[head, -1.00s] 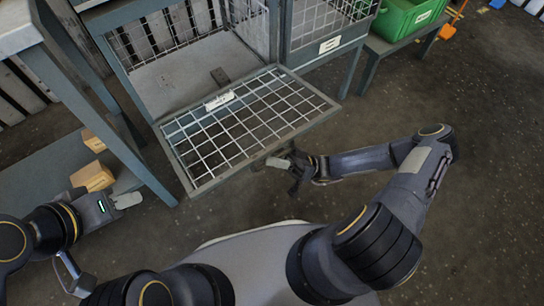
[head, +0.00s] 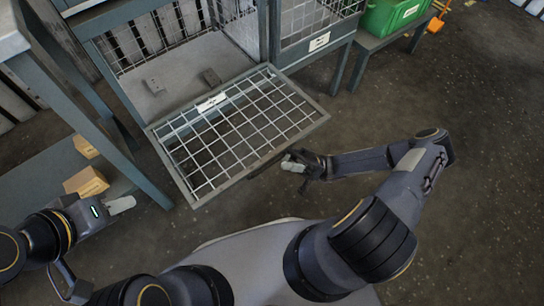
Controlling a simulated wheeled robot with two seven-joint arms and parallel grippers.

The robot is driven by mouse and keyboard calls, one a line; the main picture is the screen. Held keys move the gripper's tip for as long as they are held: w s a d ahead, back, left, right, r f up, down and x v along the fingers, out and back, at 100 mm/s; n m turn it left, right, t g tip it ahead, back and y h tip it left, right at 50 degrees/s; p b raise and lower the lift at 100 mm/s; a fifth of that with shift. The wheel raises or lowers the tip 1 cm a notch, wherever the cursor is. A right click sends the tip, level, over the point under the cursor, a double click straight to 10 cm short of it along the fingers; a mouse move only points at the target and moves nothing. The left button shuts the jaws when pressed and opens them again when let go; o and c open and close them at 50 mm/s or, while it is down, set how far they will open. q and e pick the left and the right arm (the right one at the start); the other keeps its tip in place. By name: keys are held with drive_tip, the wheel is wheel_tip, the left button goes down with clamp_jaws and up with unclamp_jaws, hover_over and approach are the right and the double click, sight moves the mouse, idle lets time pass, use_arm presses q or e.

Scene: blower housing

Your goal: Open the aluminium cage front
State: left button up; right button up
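The aluminium cage front (head: 236,135) is a wire-mesh panel in a grey frame with a white label near its hinge side.
A grey bench (head: 85,110) stands at left, with cardboard boxes (head: 87,182) on its lower shelf. A neighbouring mesh cage (head: 315,25) is at the top, with a green crate (head: 395,14) on a stand to its right. The floor at right is clear.

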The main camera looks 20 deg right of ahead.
drive_tip(key=shift+v, duration=0.8)
drive_tip(key=shift+s+d, duration=0.1)
drive_tip(key=shift+s, duration=0.1)
drive_tip(key=b+v, duration=0.7)
drive_tip(key=v, duration=0.1)
drive_tip(key=shift+w+f, duration=0.45)
drive_tip(key=shift+w, duration=0.15)
drive_tip(key=shift+d, duration=0.15)
drive_tip(key=shift+b, duration=0.3)
